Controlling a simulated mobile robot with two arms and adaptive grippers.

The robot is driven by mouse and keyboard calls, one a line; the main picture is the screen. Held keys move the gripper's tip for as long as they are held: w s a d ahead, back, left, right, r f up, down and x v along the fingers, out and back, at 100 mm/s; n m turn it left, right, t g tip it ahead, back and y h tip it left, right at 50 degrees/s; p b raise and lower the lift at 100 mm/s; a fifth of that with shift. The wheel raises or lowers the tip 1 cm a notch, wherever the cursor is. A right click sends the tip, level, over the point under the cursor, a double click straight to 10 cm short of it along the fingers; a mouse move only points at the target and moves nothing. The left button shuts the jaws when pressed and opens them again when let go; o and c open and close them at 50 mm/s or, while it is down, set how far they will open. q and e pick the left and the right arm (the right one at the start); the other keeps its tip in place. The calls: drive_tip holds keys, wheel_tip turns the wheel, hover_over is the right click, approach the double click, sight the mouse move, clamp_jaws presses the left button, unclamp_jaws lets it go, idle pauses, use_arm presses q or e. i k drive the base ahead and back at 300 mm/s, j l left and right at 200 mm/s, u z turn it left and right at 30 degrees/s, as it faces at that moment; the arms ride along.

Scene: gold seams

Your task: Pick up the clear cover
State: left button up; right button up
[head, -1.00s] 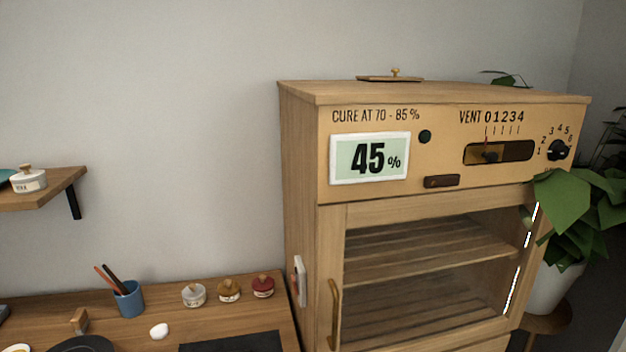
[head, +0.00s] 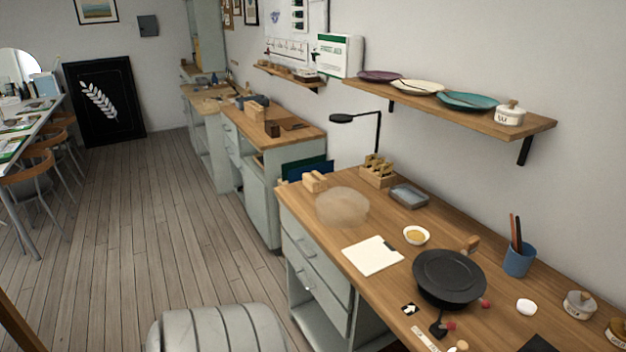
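A see-through, pale, rounded shape (head: 342,206), which looks like the clear cover, is at the left edge of the wooden workbench (head: 400,222). Its outline is faint, and I cannot tell whether anything is under it. It is beside a small wooden block (head: 314,182) and behind a white sheet (head: 372,256). Neither of my grippers is in view.
A black round plate (head: 449,278), a small bowl (head: 416,235), a grey tray (head: 408,196), a wooden tool holder (head: 378,171) and a blue pen cup (head: 518,259) stand on the bench. A black lamp (head: 356,118) and shelf (head: 480,118) are above. Floor (head: 150,220) at left is clear.

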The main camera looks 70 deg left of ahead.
sight(342, 206)
drive_tip(key=u, duration=1.95)
drive_tip(key=z, duration=0.5)
drive_tip(key=i+j+z, duration=0.3)
drive_tip(key=j+z, duration=0.3)
drive_tip(key=i+j+z, duration=0.1)
drive_tip(key=j+z, duration=0.2)
drive_tip(key=j, duration=0.25)
drive_tip(key=j+z, duration=0.35)
drive_tip(key=i+j, duration=0.05)
